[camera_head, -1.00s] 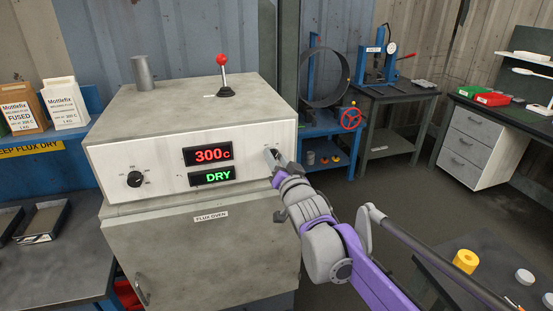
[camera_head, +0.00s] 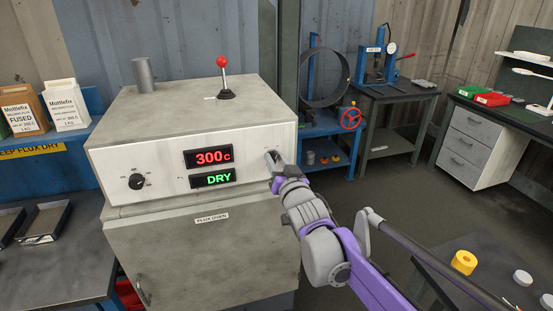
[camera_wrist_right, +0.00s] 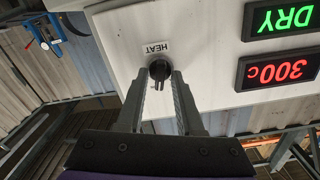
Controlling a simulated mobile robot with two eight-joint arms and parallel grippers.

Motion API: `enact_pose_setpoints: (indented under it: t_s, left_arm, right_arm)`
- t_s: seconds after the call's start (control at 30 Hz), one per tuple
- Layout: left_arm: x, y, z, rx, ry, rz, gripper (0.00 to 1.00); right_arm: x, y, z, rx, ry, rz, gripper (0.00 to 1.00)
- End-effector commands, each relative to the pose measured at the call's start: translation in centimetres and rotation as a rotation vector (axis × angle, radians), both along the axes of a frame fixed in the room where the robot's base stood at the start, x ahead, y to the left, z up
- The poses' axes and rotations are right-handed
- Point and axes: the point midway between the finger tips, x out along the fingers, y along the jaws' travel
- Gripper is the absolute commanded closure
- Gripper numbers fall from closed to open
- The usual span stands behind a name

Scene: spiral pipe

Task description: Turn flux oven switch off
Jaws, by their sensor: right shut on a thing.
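The flux oven (camera_head: 190,262) stands at the left centre, with a pale control panel (camera_head: 160,158) across its front. The panel's displays (camera_head: 208,157) read 300c in red and DRY in green. The small dark switch (camera_wrist_right: 159,70) under the upside-down HEAT label (camera_wrist_right: 156,47) is at the panel's right end. In the wrist view the right gripper (camera_wrist_right: 161,82) is shut on the switch, with a finger on each side. My left gripper is not in view.
A black dial (camera_head: 137,182) is on the panel's left. A red-knobbed lever (camera_head: 223,75) and a grey cylinder (camera_head: 143,75) rise from the oven top. Flux boxes (camera_head: 66,105) stand at left. Open floor (camera_head: 350,190) lies right of the oven.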

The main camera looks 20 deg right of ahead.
Motion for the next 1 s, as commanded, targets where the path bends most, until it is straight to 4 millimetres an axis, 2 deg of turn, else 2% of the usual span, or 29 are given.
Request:
enact_pose_setpoints:
  t_s: [0.6,1.0]
  left_arm:
    - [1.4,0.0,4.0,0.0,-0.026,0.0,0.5]
    - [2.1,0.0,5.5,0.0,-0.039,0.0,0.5]
  right_arm:
    - [0.1,0.2,0.3,-0.562,-0.021,-0.001,1.0]
    - [0.0,0.3,0.1,-0.774,-0.027,-0.001,1.0]
